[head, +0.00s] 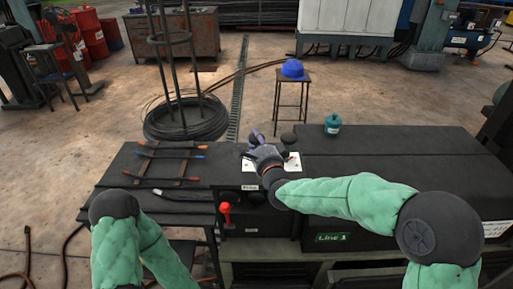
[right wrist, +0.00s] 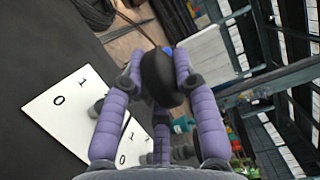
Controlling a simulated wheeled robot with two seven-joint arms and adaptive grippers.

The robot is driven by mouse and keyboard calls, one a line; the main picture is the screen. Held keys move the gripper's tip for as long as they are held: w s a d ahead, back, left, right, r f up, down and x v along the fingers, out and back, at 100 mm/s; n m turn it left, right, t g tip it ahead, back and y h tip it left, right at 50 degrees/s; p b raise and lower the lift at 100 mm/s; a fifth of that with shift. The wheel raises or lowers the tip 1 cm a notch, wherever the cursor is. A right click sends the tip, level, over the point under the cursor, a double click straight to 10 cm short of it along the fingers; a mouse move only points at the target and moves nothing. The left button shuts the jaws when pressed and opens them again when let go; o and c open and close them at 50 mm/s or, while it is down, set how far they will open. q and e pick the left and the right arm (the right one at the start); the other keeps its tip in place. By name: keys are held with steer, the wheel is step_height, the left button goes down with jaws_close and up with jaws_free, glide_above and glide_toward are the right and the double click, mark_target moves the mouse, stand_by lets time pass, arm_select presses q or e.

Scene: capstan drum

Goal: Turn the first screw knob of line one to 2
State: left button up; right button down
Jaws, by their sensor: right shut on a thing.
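My right gripper (head: 262,140) reaches over the white dial plates (head: 292,163) on top of the dark machine cabinet. In the right wrist view the gripper (right wrist: 160,72) has its two purple fingers on either side of a black rounded knob (right wrist: 160,88) and is shut on it. The white plates in that view (right wrist: 62,100) carry the marks 0 and 1. A green "Line 1" label (head: 333,238) is on the cabinet front. My left gripper is out of view.
A red-handled lever (head: 225,210) stands on the cabinet front. A teal canister (head: 333,124) stands on the cabinet's far edge. Tools with orange handles (head: 150,181) lie on the left table. A wire coil (head: 185,120) and a stool with a blue helmet (head: 292,68) stand beyond.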

steer(key=shift+f+n+g+y+b, duration=0.3)
steer(key=shift+n+g+y, duration=0.3)
steer(key=shift+y, duration=0.4)
steer(key=shift+f+n+g+y+b, duration=0.15)
steer(key=shift+n+g+y+b, duration=0.2)
steer(key=shift+n+y, duration=0.5)
steer(key=shift+s+n+g+y, duration=0.1)
steer(key=shift+n+g+y, duration=0.2)
steer(key=shift+y, duration=0.35)
steer(key=c, duration=0.9)
jaws_free()
steer(key=shift+r, duration=0.15)
steer(key=shift+r, duration=0.1)
steer(key=shift+s+d+r, duration=0.1)
steer(key=shift+s+d, duration=0.2)
steer(key=shift+d, duration=0.05)
steer(key=v, duration=1.1)
steer(key=shift+s+a, duration=0.1)
steer(key=shift+c, duration=0.3)
